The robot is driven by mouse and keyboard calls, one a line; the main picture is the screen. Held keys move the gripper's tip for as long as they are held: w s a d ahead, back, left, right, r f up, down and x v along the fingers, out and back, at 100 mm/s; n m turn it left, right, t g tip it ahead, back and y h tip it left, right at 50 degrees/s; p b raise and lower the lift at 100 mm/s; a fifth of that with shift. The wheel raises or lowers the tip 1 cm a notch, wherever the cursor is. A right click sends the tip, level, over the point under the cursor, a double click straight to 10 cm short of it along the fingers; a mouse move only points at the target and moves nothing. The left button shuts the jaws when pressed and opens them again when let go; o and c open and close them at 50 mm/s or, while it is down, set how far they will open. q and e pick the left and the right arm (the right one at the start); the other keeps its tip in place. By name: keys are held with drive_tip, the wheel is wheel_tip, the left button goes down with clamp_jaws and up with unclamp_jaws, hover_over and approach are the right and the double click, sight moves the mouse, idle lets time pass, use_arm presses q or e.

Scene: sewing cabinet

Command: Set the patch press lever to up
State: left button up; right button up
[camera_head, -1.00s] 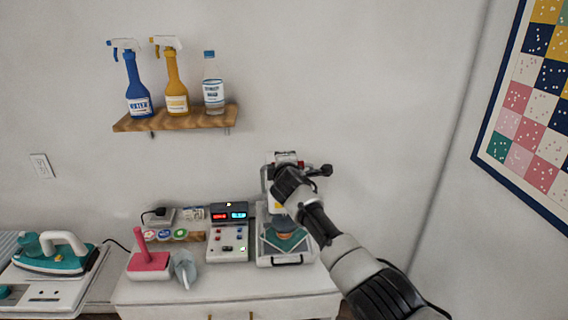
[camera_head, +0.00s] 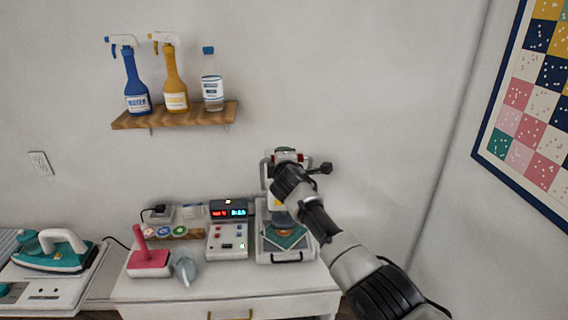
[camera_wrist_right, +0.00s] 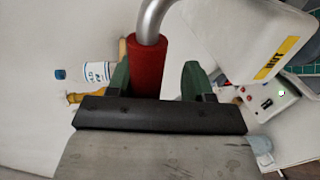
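The patch press (camera_head: 287,256) stands at the right end of the white cabinet, with a teal patch (camera_head: 284,240) on its base. Its U-shaped silver lever (camera_head: 264,172) rises beside my right gripper, and a bit of its red grip shows at the top. In the right wrist view, the lever's red grip (camera_wrist_right: 149,67) lies between the two green fingers of my right gripper (camera_wrist_right: 155,80). The left finger is close against it, and a gap shows on the right, so the gripper is open around the grip. My right arm hides part of the press. My left gripper is out of view.
Left of the press stand a control box (camera_head: 228,240) with lit displays, a pink holder (camera_head: 148,262) and a grey-blue item (camera_head: 184,267). A teal iron (camera_head: 50,254) is at far left. A wall shelf (camera_head: 175,116) holds bottles. The wall above the press is clear.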

drive_tip(key=shift+s+r, duration=0.1)
drive_tip(key=shift+s, duration=0.75)
drive_tip(key=s+r+b, duration=0.1)
drive_tip(key=s, duration=0.8)
drive_tip(key=shift+d+r, duration=0.15)
drive_tip(key=shift+r, duration=0.25)
